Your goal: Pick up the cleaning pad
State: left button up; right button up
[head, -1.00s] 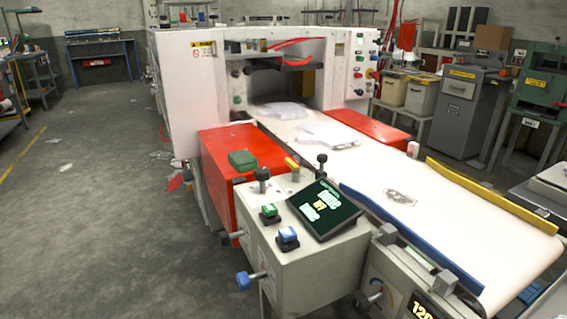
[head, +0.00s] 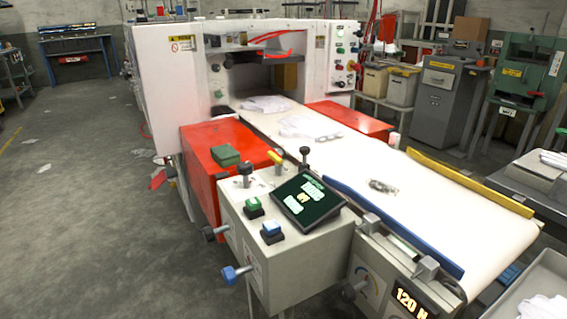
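A green block-like pad (head: 225,155), which looks like the cleaning pad, lies on top of the red box (head: 205,143) on the near left side of the white machine. It sits left of the yellow-handled lever and behind the control box. Nothing touches it from above. Neither of my grippers shows in the head view.
A grey control box (head: 290,245) with a tilted screen (head: 308,200), knobs and blue-green buttons stands in front of the red box. A white conveyor belt (head: 440,215) with blue and yellow side rails runs to the right. Open floor (head: 70,220) lies at left.

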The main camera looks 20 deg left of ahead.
aim_at(224, 155)
jog(key=k+j, duration=0.75)
jog(key=j, duration=0.25)
